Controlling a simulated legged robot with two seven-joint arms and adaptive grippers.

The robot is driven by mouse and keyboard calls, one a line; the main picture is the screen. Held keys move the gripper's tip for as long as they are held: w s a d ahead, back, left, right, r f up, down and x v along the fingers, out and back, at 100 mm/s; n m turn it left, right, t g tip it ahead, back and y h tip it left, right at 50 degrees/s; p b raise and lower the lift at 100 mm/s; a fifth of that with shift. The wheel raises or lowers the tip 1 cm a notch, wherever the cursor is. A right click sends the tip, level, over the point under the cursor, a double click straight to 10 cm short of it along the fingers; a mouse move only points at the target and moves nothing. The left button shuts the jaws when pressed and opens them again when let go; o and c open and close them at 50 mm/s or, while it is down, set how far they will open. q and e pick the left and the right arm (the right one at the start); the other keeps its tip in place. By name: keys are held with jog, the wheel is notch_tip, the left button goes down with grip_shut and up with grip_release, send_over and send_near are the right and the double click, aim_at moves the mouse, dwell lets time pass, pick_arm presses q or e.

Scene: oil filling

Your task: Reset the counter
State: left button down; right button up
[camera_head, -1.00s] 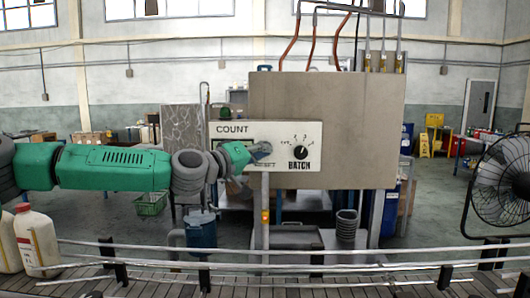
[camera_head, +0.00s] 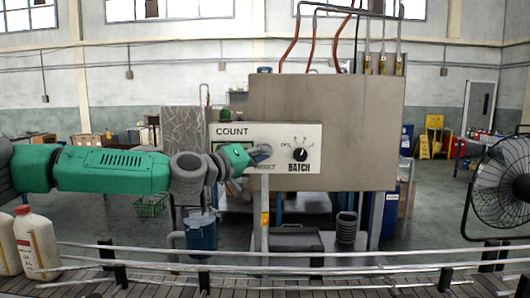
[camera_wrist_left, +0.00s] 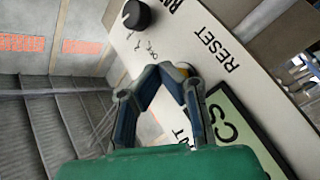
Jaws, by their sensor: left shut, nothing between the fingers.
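The white counter panel (camera_head: 312,135) reads COUNT and BATCH and has a black knob (camera_head: 300,154). My left gripper (camera_head: 262,153) is shut and empty in front of the panel, above the RESET lettering. In the left wrist view its fingers (camera_wrist_left: 166,72) meet just beside the RESET label (camera_wrist_left: 215,48). The counter display (camera_wrist_left: 228,122) is greenish with dark digits, partly hidden by a finger. My right gripper is not in view.
A large grey-brown box (camera_head: 340,110) stands behind the panel. A conveyor with metal rails (camera_head: 300,268) runs across the front, with white jugs (camera_head: 36,243) at its left. A black fan (camera_head: 500,180) stands at the right.

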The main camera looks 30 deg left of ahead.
pick_arm(q)
jog(key=shift+s+d, duration=0.15)
jog(key=shift+s, duration=0.2)
jog(key=s+d, duration=0.1)
jog(key=s+p, duration=0.1)
jog(key=s, duration=0.1)
jog(key=s+d+p, duration=0.1)
jog(key=shift+s+d, duration=0.15)
jog(key=shift+d, duration=0.2)
jog(key=shift+f, duration=0.1)
dwell(1.8)
